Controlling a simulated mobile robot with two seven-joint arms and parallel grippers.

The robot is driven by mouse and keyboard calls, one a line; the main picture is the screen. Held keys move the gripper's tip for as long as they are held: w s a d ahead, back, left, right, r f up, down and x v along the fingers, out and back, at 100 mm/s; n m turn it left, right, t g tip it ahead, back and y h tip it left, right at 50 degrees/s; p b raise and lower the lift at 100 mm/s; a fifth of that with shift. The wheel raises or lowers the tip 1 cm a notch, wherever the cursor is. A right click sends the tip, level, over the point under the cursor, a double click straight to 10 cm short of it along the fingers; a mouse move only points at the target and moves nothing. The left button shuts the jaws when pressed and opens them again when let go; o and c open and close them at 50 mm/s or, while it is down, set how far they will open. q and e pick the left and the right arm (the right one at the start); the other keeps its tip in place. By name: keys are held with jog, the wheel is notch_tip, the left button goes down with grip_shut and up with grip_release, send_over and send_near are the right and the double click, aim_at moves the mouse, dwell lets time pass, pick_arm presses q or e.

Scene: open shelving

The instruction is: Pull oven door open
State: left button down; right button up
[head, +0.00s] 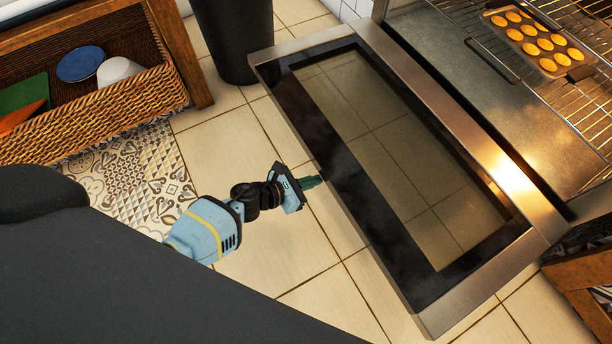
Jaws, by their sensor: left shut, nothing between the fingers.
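The oven door (385,145) is a steel-framed panel with a dark-edged glass window. It is folded down and stands wide open in front of the oven, with floor tiles showing through the glass. The oven cavity (480,100) is exposed at the upper right. My left gripper (318,181) is shut and empty, with its dark green fingertips at the left long edge of the door. I cannot tell whether they touch it. My right gripper is not in view.
A muffin tray (538,40) sits on the wire rack (590,85) in the oven. A wicker basket (95,115) with dishes stands at the left, and a dark bin (235,38) at the top. Tiled floor (235,140) is clear between basket and door.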

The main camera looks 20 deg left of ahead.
pick_arm(q)
jog(key=shift+d+r, duration=0.1)
jog(key=shift+r, duration=1.45)
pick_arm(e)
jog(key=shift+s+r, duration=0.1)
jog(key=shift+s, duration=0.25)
